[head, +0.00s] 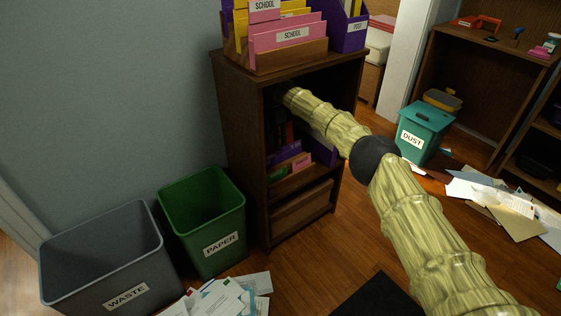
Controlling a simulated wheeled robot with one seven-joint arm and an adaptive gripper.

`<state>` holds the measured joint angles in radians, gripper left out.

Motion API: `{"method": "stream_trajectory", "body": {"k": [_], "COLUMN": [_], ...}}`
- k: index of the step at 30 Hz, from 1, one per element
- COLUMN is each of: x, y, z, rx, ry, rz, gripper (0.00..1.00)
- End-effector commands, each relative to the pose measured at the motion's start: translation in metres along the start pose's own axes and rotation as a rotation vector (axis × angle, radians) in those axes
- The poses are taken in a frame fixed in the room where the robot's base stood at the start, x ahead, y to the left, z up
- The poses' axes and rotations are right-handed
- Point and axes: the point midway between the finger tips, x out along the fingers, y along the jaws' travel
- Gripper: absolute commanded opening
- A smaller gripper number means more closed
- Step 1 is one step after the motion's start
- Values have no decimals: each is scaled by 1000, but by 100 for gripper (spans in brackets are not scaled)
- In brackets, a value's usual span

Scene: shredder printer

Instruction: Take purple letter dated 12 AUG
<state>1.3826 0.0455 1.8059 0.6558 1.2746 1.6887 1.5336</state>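No letter with a readable 12 AUG date shows. Purple items stand inside the dark wooden cabinet (241,150): a purple piece (284,154) at the left of its middle shelf and a larger purple piece (323,150) at the right, partly behind my arm. I cannot tell whether either is a letter. My arm reaches from the lower right into the cabinet's upper opening. My gripper is lost in the dark there, so its fingers and anything between them are hidden.
A green PAPER bin (203,215) and grey WASTE bin (105,255) stand left. Papers (222,301) lie in front. A teal DUST bin (424,125) and scattered papers (505,200) are right.

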Motion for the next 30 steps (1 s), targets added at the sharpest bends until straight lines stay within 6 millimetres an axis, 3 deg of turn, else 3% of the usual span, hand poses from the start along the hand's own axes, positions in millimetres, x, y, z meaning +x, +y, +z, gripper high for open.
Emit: {"method": "stream_trajectory", "body": {"k": [10, 19, 25, 30], "x": [44, 48, 48, 48], "y": [1, 1, 1, 1], "z": [2, 2, 2, 2], "rx": [0, 0, -1, -1], "ry": [-1, -1, -2, -2], "rz": [-2, 0, 0, 0], "gripper": [32, 32, 0, 0]}}
